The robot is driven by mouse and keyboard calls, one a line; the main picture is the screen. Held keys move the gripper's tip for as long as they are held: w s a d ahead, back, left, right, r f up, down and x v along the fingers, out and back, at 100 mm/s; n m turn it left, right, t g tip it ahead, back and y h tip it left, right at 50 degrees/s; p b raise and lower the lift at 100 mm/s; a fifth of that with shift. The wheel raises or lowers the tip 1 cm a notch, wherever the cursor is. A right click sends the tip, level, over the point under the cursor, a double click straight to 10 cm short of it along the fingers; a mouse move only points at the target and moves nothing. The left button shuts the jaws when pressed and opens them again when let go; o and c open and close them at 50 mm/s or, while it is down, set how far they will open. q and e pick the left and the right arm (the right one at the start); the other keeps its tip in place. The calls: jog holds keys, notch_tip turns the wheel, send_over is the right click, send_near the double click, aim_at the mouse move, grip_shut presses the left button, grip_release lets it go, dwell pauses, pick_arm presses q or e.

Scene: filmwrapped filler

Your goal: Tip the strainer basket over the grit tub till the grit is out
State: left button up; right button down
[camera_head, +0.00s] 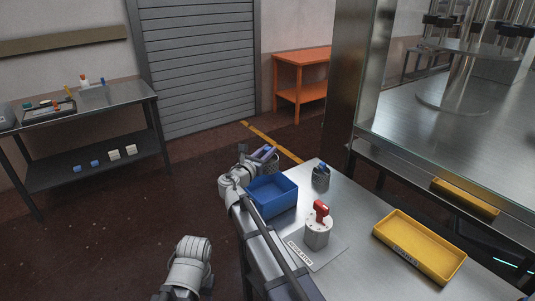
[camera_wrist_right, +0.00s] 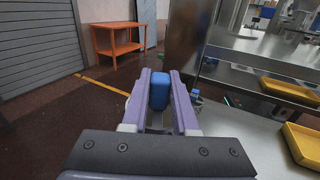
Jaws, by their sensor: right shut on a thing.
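My right gripper (camera_head: 266,153) is shut on the blue handle (camera_wrist_right: 159,91) of a dark mesh basket (camera_head: 271,170), which seems to be the strainer basket. The basket hangs just behind the blue open tub (camera_head: 272,208), near its far rim, and looks roughly upright. In the right wrist view the handle sits between both fingers; the basket body is hidden there. The blue tub is probably the grit tub; its near inside is partly hidden, and I cannot see any grit. Of my left arm only a grey link shows at the bottom; its gripper is out of view.
A similar dark container with a blue top (camera_head: 321,178) stands right of the tub. A yellow tray (camera_head: 418,247) lies at the right. Bare steel bench (camera_head: 355,215) lies between them.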

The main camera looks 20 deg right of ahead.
jog(key=shift+s+d+m+y+p, duration=0.25)
jog(key=shift+d+m+y+p, duration=0.2)
jog(key=shift+m+p, duration=0.5)
jog(key=m, duration=0.1)
jog(key=d+m+p, duration=0.1)
jog(key=m+g+y, duration=0.1)
jog(key=shift+s+d+f+m+p, duration=0.15)
jog(key=shift+s+d+m+p, duration=0.1)
jog(key=shift+s+p, duration=0.1)
jog(key=m, duration=0.1)
jog(key=f+m+y, duration=0.1)
jog(key=d+m+y, duration=0.1)
jog(key=shift+s+d+f+m, duration=0.1)
jog(key=shift+s+f+m, duration=0.15)
jog(key=shift+f+m, duration=0.15)
jog(key=shift+d+f+m+t+y+b, duration=0.1)
jog(key=shift+f+m+t+y+b, duration=0.45)
jog(key=shift+m, duration=0.85)
jog(key=shift+f+m+t+y+b, duration=0.2)
jog(key=shift+f+m+y+b, duration=0.45)
jog(key=shift+f+m+y, duration=0.55)
jog(key=shift+d+f+m+t+y+b, duration=0.1)
jog(key=shift+f+m+t+y+b, duration=0.45)
jog(key=shift+m, duration=1.05)
jog(key=shift+r, duration=0.25)
jog(key=shift+r+p, duration=0.5)
jog(key=shift+p, duration=0.1)
jog(key=shift+f, duration=0.15)
